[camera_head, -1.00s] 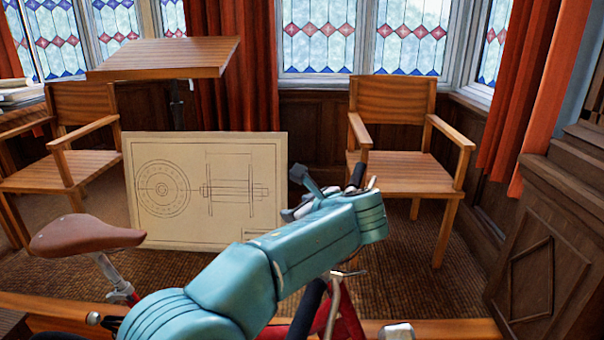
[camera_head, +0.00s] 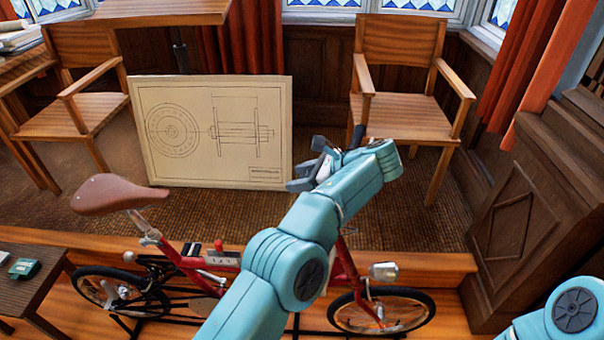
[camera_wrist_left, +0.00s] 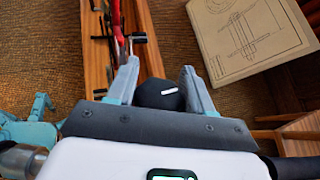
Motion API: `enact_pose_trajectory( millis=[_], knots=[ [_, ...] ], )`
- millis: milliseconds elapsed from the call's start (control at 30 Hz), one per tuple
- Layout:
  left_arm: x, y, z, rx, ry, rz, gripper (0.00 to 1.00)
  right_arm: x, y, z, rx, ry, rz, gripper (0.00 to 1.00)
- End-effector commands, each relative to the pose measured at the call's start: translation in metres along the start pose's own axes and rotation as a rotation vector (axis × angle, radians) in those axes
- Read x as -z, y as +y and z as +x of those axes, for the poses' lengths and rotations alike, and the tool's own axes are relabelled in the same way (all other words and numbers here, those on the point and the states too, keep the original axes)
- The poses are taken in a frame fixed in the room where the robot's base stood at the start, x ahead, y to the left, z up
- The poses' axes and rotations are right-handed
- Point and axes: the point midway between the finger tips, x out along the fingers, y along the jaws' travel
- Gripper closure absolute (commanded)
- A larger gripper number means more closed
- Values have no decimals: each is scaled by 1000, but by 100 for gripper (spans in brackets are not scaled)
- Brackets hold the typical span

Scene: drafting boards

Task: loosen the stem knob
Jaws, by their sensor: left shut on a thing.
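The red bicycle (camera_head: 345,265) stands upright in front of me, partly hidden behind my left arm. My left gripper (camera_head: 312,172) is over its front end, seen from behind the wrist, so the stem is mostly covered. In the left wrist view, my left gripper (camera_wrist_left: 160,80) has its fingers on both sides of a dark round knob (camera_wrist_left: 158,96) with a short white mark. The fingers are shut on this knob. Only a teal link of my right arm shows at the lower right of the head view; the right gripper is out of frame.
A drawing board (camera_head: 215,132) with a wheel drawing leans behind the bicycle. A wooden chair (camera_head: 400,95) stands behind the gripper, another chair (camera_head: 75,110) at left. A low dark table (camera_head: 40,290) is at lower left. A panelled wooden cabinet (camera_head: 530,200) bounds the right.

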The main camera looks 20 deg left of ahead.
Motion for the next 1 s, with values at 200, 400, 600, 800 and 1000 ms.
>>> enact_pose_trajectory(
  millis=[200,400,600,800,1000],
  knots=[
    [-4,0,-1,-12,2,-15,79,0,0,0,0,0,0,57],
    [-4,0,-1,-15,3,-14,79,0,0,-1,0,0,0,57],
    [-4,0,-1,-15,4,-14,43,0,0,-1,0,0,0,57],
    [-2,1,-1,-17,4,-11,28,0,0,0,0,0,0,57],
    [-2,1,-1,-18,5,-9,28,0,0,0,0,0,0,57]
  ],
)
